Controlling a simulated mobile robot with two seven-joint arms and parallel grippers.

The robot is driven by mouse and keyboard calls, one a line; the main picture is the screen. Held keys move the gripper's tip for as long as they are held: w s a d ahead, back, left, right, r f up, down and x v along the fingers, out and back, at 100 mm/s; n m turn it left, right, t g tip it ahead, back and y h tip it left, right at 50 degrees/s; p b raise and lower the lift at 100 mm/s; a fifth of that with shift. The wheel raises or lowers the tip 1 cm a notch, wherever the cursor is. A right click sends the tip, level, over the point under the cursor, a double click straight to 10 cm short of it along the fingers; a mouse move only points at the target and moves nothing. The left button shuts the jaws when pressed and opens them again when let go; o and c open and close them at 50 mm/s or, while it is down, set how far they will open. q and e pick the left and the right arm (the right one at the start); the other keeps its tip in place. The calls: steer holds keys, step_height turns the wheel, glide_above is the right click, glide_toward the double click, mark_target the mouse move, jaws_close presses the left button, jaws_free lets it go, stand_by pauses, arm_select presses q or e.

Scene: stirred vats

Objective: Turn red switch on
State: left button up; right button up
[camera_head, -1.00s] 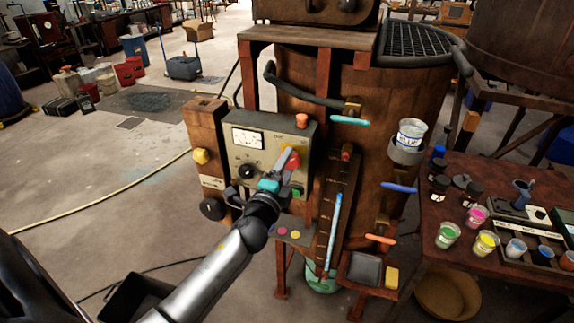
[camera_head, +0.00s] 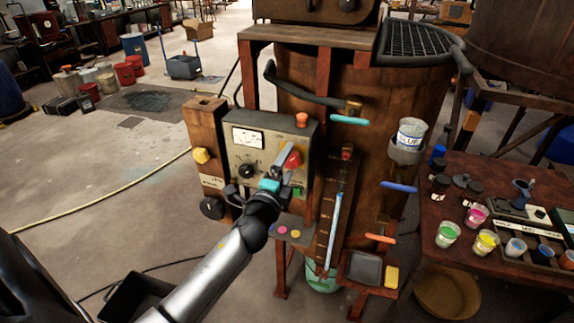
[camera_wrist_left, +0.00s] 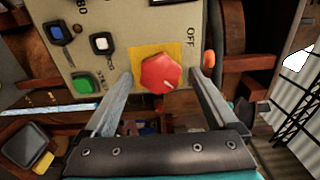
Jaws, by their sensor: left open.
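The red switch (camera_head: 293,159) is a red knob on the front of a grey-beige control panel (camera_head: 243,154), partly hidden by my gripper in the head view. In the left wrist view the red knob (camera_wrist_left: 161,74) sits on a yellow square plate, with the word OFF to its upper right and a small pale mark on its lower edge. My left gripper (camera_wrist_left: 163,90) is open, with one finger on each side of the knob in that view. I cannot tell whether the fingers touch it. In the head view the left gripper (camera_head: 285,160) is in front of the panel. My right gripper is not in view.
A green button (camera_wrist_left: 83,84) and a white-topped switch (camera_wrist_left: 102,43) are close to the knob. A wooden vat (camera_head: 400,100) stands right, with a paint table (camera_head: 470,170) beyond. Open floor lies left.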

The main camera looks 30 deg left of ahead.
arm_select(q)
steer(key=shift+s, duration=0.1)
steer(key=b+v, duration=0.2)
steer(key=v, duration=1.3)
steer(key=shift+b, duration=0.3)
steer(key=shift+d, duration=0.15)
steer(key=s+d+f+n+g+h+b, duration=0.1)
steer(key=s+d+f+n+g+b, duration=0.15)
steer(key=f, duration=1.15)
steer(key=s+d+f+n+g+h+b, duration=0.1)
steer(key=s+f+n+g+b, duration=0.15)
steer(key=f, duration=1.15)
steer(key=s+d+f+n+g+h+b, duration=0.1)
steer(key=s+f+n+g+b, duration=0.2)
steer(key=f, duration=1)
steer(key=s+d+f+n+g+b, duration=0.1)
steer(key=s+f+g+b, duration=0.1)
steer(key=s+f, duration=0.5)
steer(key=s+d+f+n+g+b, duration=0.2)
steer(key=s+f+g, duration=0.1)
steer(key=s+f, duration=0.5)
steer(key=s+d+f+n+g+h+b, duration=0.1)
steer(key=s+f+n+g+b, duration=0.1)
steer(key=s+f, duration=0.6)
steer(key=shift+s+d+g, duration=0.35)
steer(key=shift+s+g, duration=0.4)
steer(key=shift+g, duration=0.05)
